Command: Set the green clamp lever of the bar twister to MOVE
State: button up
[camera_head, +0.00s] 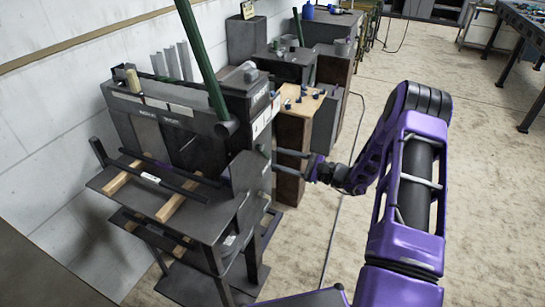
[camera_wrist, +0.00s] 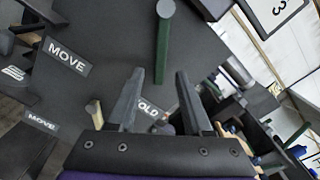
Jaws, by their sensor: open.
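The bar twister (camera_head: 185,125) is the dark grey machine at the left of the head view. The green lever (camera_wrist: 163,52) with a round grey end shows in the wrist view, just ahead of my fingertips and roughly in line with the gap between them. A label ending in "OLD" (camera_wrist: 151,110) is partly hidden by a finger, and a MOVE label (camera_wrist: 67,57) lies to its left. My gripper (camera_wrist: 160,73) is open and empty. In the head view my gripper (camera_head: 276,160) is at the machine's right side. The lever's contact with the fingers cannot be told.
A long green bar (camera_head: 205,60) slants up from the machine in the head view. A second MOVE label (camera_wrist: 42,122) shows in the wrist view. A wooden-topped stand (camera_head: 300,102) with small parts stands behind my gripper. The floor to the right is mostly open.

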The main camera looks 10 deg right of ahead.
aim_at(268, 155)
jog(key=shift+x, duration=1.7)
grip_shut()
